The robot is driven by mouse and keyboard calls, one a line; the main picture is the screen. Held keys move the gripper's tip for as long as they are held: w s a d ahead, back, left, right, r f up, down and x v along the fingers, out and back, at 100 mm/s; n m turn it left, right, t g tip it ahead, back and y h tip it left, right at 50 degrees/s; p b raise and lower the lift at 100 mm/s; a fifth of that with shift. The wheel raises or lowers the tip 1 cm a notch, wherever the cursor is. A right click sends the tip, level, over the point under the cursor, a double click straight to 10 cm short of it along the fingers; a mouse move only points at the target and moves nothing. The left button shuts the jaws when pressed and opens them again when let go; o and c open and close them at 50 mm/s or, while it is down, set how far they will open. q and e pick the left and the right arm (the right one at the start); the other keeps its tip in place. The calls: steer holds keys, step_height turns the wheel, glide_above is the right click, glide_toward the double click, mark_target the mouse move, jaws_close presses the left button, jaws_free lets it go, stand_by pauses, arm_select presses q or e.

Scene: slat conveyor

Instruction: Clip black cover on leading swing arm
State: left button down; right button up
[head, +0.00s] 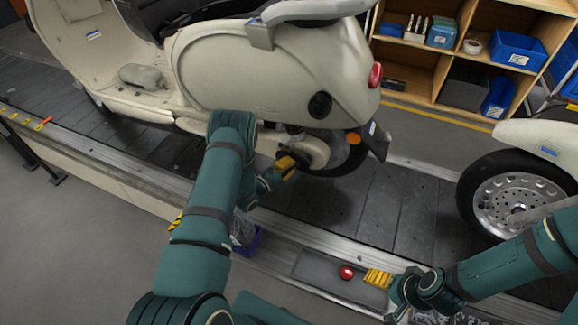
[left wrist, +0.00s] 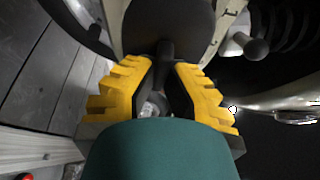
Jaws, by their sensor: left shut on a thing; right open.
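The cream leading scooter (head: 270,75) stands on the slat conveyor. Its pale swing arm (head: 316,152) shows at the rear wheel, partly behind my left gripper (head: 287,164). In the left wrist view, my left gripper (left wrist: 165,85) has its yellow fingers shut on the stem of the round black cover (left wrist: 168,22). The cover lies in front of a pale part of the swing arm (left wrist: 228,30). I cannot tell whether it is seated there. My right gripper (head: 378,278) is open and empty above the conveyor's near edge.
A red button (head: 346,272) sits on a grey plate (head: 315,268) close to my right gripper. A second scooter's wheel (head: 512,200) is at the right. A blue bin (head: 248,240) stands beside my left arm. Wooden shelves (head: 465,92) with blue boxes are behind.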

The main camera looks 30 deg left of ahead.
arm_select(q)
steer(key=shift+w, duration=0.25)
steer(key=shift+w, duration=0.35)
steer(key=shift+w+a+b, duration=0.1)
steer(key=shift+w+b, duration=0.45)
steer(key=shift+w, duration=0.3)
stand_by(0.6)
steer(key=c, duration=1)
jaws_free()
